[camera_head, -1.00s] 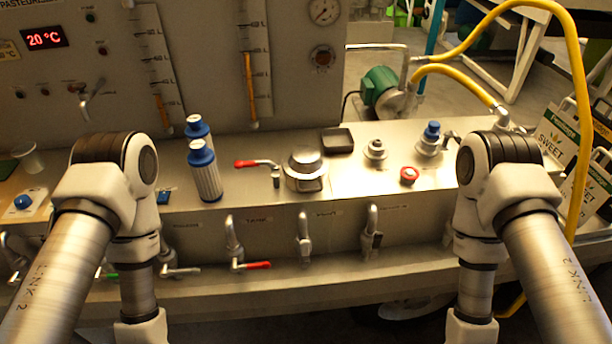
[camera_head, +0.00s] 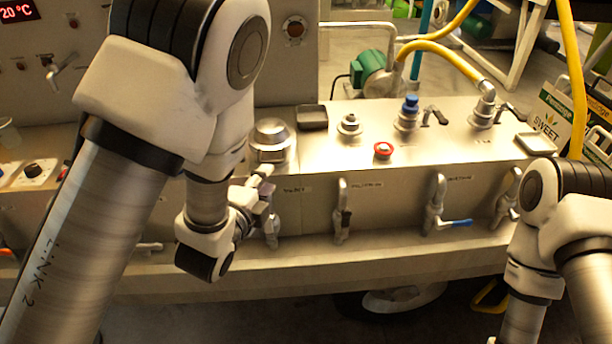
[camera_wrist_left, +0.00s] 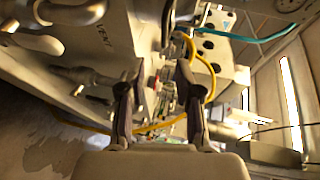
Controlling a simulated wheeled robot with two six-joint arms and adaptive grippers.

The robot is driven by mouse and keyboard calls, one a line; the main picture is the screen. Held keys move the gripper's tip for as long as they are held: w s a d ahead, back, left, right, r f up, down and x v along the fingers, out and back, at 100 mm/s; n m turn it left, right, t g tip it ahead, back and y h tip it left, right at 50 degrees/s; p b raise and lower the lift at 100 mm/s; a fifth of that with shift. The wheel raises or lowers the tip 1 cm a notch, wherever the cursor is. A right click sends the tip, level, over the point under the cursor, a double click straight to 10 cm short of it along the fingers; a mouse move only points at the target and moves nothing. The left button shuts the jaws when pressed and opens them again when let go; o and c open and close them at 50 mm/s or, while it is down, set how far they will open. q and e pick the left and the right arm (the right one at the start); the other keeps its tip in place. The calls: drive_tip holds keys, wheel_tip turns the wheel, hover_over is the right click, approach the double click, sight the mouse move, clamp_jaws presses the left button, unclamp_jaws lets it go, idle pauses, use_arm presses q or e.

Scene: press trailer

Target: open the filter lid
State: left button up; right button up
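A round silver metal housing with a domed top (camera_head: 271,133), which looks like the filter with its lid on, stands on the left part of the steel bench top. A metal round part at the top left of that view (camera_wrist_left: 80,10) may be the same housing. My right gripper is out of sight below the right arm.
A red button (camera_head: 384,150), metal fittings and a blue-capped valve (camera_head: 408,113) stand farther right. Valve handles, one blue (camera_head: 456,223), stick out along the front face. A yellow hose (camera_head: 440,50) runs behind.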

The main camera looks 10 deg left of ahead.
sight(272, 163)
use_arm(q)
drive_tip(key=shift+w+a+r+p, duration=0.1)
drive_tip(key=shift+w+a+p, duration=0.35)
drive_tip(key=shift+w+a, duration=0.5)
drive_tip(key=x, duration=0.3)
drive_tip(key=d+p+x, duration=0.1)
drive_tip(key=x, duration=0.2)
drive_tip(key=shift+d, duration=0.1)
drive_tip(key=shift+w+a, duration=0.1)
drive_tip(key=shift+a, duration=0.3)
drive_tip(key=shift+d, duration=0.15)
clamp_jaws()
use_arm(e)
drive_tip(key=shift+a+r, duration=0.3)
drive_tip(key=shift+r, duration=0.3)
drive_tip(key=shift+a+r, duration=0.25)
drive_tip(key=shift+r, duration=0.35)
